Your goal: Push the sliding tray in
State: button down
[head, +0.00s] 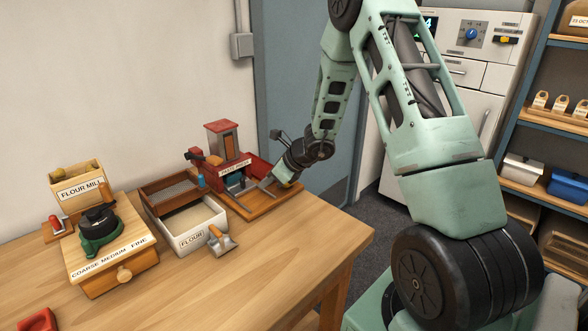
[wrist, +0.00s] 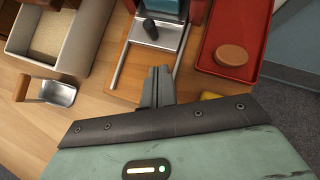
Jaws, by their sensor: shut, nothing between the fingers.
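The sliding tray looks to be the grey metal plate (wrist: 168,38) between two thin rails at the front of a red machine (head: 222,150). A dark knob or chestnut-like lump (wrist: 151,28) sits on it. In the wrist view my gripper (wrist: 158,72) is shut and empty, its fingertips just in front of the plate, between the rails. I cannot tell whether they touch it. In the head view my gripper (head: 268,183) is low beside the machine's front right, partly hidden by my wrist.
A red side tray (wrist: 213,42) holds a brown round piece (wrist: 231,55). A flour box (head: 193,240) and a scoop (head: 221,242) lie left of the machine. The flour mill (head: 110,245) stands farther left. The table's front right (head: 300,250) is clear.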

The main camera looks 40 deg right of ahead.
jog(key=v, duration=0.9)
jog(key=shift+r, duration=0.15)
